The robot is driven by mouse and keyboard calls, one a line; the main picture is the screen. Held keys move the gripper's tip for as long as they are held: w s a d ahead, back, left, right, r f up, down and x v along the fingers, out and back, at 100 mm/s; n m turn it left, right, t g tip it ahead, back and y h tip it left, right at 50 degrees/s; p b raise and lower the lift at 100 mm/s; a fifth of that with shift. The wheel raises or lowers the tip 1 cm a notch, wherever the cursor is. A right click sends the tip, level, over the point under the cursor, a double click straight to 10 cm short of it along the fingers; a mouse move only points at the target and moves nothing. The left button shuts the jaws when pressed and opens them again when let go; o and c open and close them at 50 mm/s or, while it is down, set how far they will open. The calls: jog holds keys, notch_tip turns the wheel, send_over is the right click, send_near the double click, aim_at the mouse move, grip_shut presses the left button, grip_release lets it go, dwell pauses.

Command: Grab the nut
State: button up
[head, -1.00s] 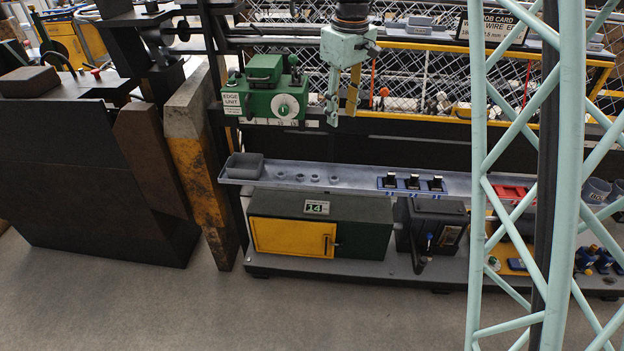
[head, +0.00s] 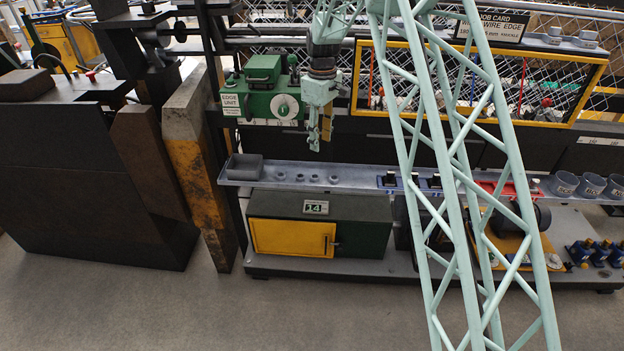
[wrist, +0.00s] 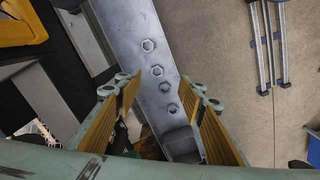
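Several grey nuts lie in a spaced row on a long metal shelf (head: 360,172); in the head view these include a left nut (head: 280,176) and a right nut (head: 333,180). In the wrist view the row runs down the shelf, from the top nut (wrist: 148,45) to the bottom nut (wrist: 172,108).
A grey bin (head: 246,167) sits at the shelf's left end. The green edge unit (head: 266,92) stands behind, left of my gripper. Black-topped blue pieces (head: 390,180) and grey cups (head: 565,183) are farther right. Bare shelf lies just right of the nuts.

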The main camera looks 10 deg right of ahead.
jog(key=shift+w+a+f, duration=0.1)
jog(key=shift+w+f, duration=0.2)
jog(key=shift+f, duration=0.4)
jog(key=shift+w+a+f, duration=0.15)
jog(key=shift+w+f, duration=0.2)
jog(key=shift+f, duration=0.3)
jog(key=shift+w+a+f, duration=0.1)
jog(key=shift+w+f, duration=0.2)
jog(key=shift+f, duration=0.4)
jog(key=shift+f, duration=0.1)
jog(key=shift+f+b, duration=0.45)
jog(key=shift+f, duration=3.75)
jog(key=shift+f, duration=0.1)
jog(key=shift+a+f+b, duration=0.1)
jog(key=shift+f+b, duration=0.35)
jog(key=shift+f, duration=2.05)
jog(key=shift+c, duration=0.5)
jog(key=c, duration=0.8)
